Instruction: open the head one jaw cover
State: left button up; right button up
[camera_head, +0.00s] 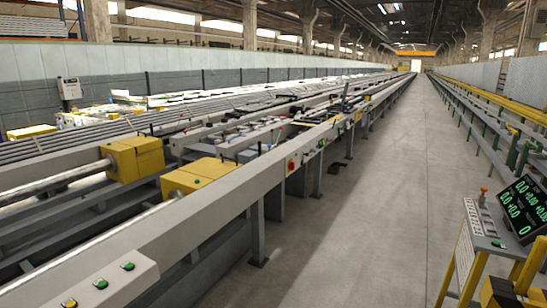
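Two yellow block-shaped housings sit on the runout table at the left. The farther-left yellow housing (136,158) has a thick metal bar running into its left side. The other yellow housing (200,175) stands lower and nearer, partly behind the long grey front rail, with a second bar close to its lower left. I cannot tell which of them, if either, is the head one jaw cover, or whether a cover is open or shut. Neither of my grippers is in view.
The long grey rail (195,210) runs from lower left into the distance. A button panel (100,283) is at the lower left. A console with a green-digit display (522,208) stands at the lower right. The concrete aisle (380,200) between is clear.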

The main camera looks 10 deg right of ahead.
aim_at(214, 169)
jog(key=i+l+z, duration=0.2)
jog(key=i, duration=0.2)
jog(key=i+l+z, duration=0.2)
jog(key=i, duration=0.2)
jog(key=i+l+z, duration=0.2)
jog(key=i, duration=0.2)
jog(key=k+j, duration=0.05)
jog(key=j, duration=0.05)
